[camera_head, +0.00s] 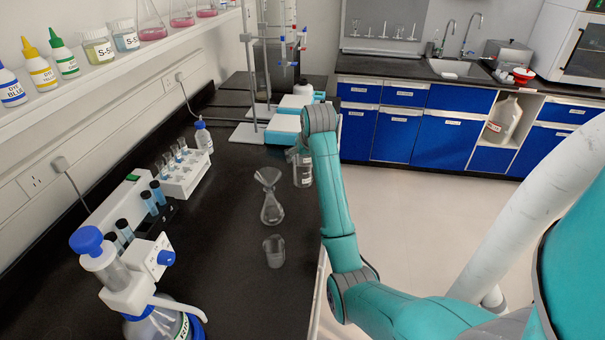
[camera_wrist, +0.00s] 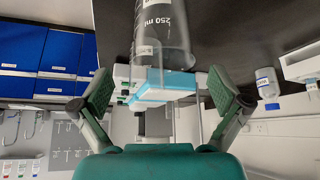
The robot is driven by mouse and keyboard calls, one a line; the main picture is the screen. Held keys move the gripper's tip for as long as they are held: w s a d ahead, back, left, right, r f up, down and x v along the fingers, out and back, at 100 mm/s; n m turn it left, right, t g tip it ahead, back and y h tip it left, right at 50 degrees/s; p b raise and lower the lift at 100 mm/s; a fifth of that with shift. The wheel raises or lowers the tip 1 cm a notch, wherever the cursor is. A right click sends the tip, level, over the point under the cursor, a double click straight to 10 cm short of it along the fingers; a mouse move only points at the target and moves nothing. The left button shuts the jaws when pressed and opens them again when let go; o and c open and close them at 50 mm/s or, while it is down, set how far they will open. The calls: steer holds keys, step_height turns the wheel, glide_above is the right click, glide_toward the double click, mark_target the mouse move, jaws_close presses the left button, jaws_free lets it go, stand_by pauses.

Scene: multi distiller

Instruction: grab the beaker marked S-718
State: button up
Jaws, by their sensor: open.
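A clear glass beaker (camera_wrist: 170,28) with "250 ml" printing shows between and beyond the fingers of my gripper (camera_wrist: 160,92) in the wrist view. My gripper is open, with a gap on both sides of the beaker. The same beaker (camera_head: 304,172) seems to stand at the bench's right edge in the head view, partly behind my arm. It bears a small label that I cannot read. In the head view my gripper is mostly hidden by the arm. Two beakers on the shelf, one with yellow liquid (camera_head: 98,52) and one with blue (camera_head: 126,42), have labels starting "S-5".
A flask with a funnel (camera_head: 271,208) and a small empty beaker (camera_head: 274,258) stand on the black bench near my arm. A tube rack (camera_head: 187,178) and a dispenser bottle (camera_head: 150,325) are to the left. Blue-white stands (camera_head: 284,127) are behind.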

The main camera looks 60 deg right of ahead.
mark_target(303, 160)
steer(key=x, duration=0.4)
steer(key=shift+w, duration=0.25)
steer(key=c, duration=1.7)
steer(key=shift+o, duration=0.2)
